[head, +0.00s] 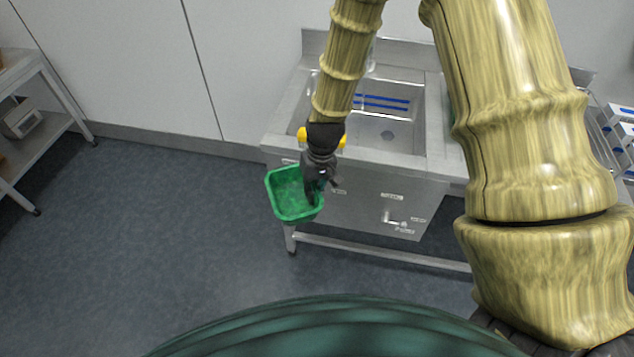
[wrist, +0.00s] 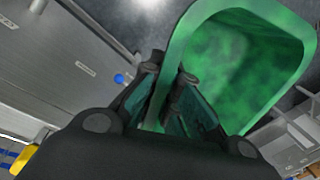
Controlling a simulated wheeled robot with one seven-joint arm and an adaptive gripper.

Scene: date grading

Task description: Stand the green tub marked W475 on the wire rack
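A green tub (head: 287,200) hangs in the air in front of the steel sink unit in the head view. My gripper (head: 314,193) is at the tub's right side. In the wrist view my gripper (wrist: 172,110) is shut on the green tub's wall (wrist: 177,58), one finger on each side of it. The tub is open-topped and its inside (wrist: 245,60) looks empty. No marking can be read on it from here.
The steel sink unit (head: 385,190) stands behind the gripper, with blue strips (head: 380,103) in its basin. Something yellow (head: 302,135) shows behind my wrist. A shelf trolley (head: 30,150) stands at the far left. The floor (head: 150,230) between is clear.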

